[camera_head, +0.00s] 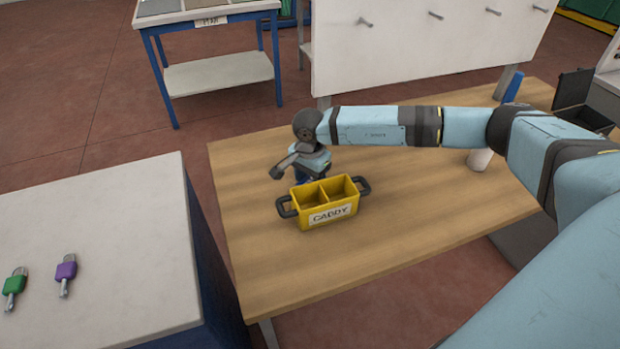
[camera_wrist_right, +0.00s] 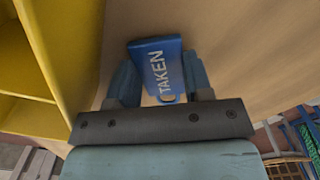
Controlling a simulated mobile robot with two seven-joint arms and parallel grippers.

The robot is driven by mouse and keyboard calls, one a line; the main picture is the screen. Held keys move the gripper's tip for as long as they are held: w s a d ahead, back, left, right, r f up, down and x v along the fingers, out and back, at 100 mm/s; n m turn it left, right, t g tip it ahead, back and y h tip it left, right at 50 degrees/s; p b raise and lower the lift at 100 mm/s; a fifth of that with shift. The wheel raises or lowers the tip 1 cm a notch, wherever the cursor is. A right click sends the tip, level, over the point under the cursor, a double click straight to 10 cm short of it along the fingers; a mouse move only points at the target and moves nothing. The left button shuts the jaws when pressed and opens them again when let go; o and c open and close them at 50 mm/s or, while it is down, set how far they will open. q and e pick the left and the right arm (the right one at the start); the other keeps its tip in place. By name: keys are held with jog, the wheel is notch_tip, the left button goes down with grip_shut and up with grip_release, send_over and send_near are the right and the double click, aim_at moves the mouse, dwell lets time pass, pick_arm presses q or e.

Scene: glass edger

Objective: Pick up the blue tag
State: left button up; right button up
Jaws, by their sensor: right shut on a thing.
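The blue tag (camera_wrist_right: 157,68) carries the word TAKEN and sits between the two fingers of my right gripper (camera_wrist_right: 158,85) in the wrist view. The fingers are shut on it. In the head view my right gripper (camera_head: 302,176) is low over the wooden table, just behind the yellow caddy; a little dark blue shows under it. The wrist view does not make clear whether the tag touches the table. My left gripper is not in view.
The yellow caddy (camera_head: 329,211) has two compartments and black side handles. The wooden table's front is clear.

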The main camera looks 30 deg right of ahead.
aim_at(309, 181)
notch_tip(309, 181, up, 20)
jog(key=b, duration=0.1)
jog(key=shift+f, duration=0.2)
jog(key=shift+a+f, duration=0.1)
dwell(0.3)
